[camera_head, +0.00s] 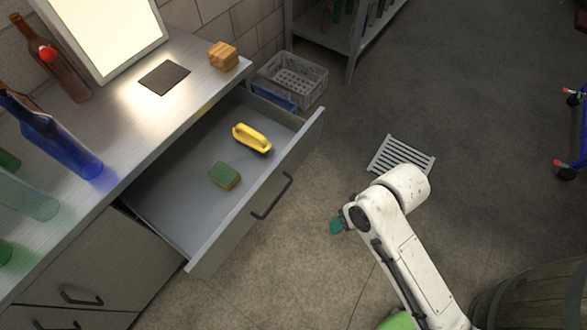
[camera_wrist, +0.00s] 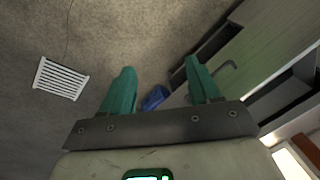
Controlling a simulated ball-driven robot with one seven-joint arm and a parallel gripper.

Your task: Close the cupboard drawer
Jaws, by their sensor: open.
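The cupboard drawer (camera_head: 228,232) is pulled well out from under the counter in the head view. Its front panel has a dark bar handle (camera_head: 271,197). A yellow-handled brush (camera_head: 251,138) and a green sponge (camera_head: 224,176) lie inside it. My gripper (camera_head: 337,226) is in front of the drawer, to the right of the handle and apart from it. In the wrist view my gripper (camera_wrist: 160,80) shows two green fingers spread apart with nothing between them.
The counter (camera_head: 190,62) holds bottles, a lit panel, a dark mat and a wooden block (camera_head: 223,56). A grey crate (camera_head: 300,75) stands past the drawer's far end. A floor grate (camera_head: 400,155) and a barrel (camera_head: 535,300) are to the right. Floor before the drawer is clear.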

